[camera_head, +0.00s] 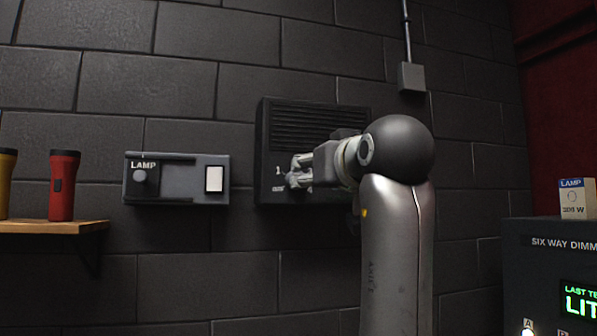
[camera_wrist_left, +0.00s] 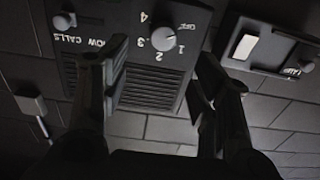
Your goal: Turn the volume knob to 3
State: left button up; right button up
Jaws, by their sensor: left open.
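The volume knob (camera_wrist_left: 163,39) is a round grey dial on a dark wall speaker panel (camera_wrist_left: 208,15), with OFF and the numbers 1 to 4 printed around it. The wrist view shows it upside down. I cannot tell which mark its pointer faces. My left gripper (camera_wrist_left: 158,75) is open, its two dark fingers apart on either side of the knob's area, and I see no contact. In the head view my left gripper (camera_head: 299,172) is in front of the same panel (camera_head: 310,110) and hides the knob.
A second small knob (camera_wrist_left: 64,21) is on the panel by the SHOW CALLS label. A lamp switch box (camera_head: 172,180) is on the wall to the left. A shelf (camera_head: 55,227) with a red torch (camera_head: 63,185) is further left; a dimmer unit (camera_head: 540,270) stands at right.

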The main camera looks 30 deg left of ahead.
pick_arm(q)
jog(key=p+x, duration=0.5)
jog(key=x, duration=0.5)
jog(key=shift+a+r+p, duration=0.25)
jog(key=shift+a+p, duration=0.1)
jog(key=shift+a, duration=0.05)
jog(key=c, duration=1)
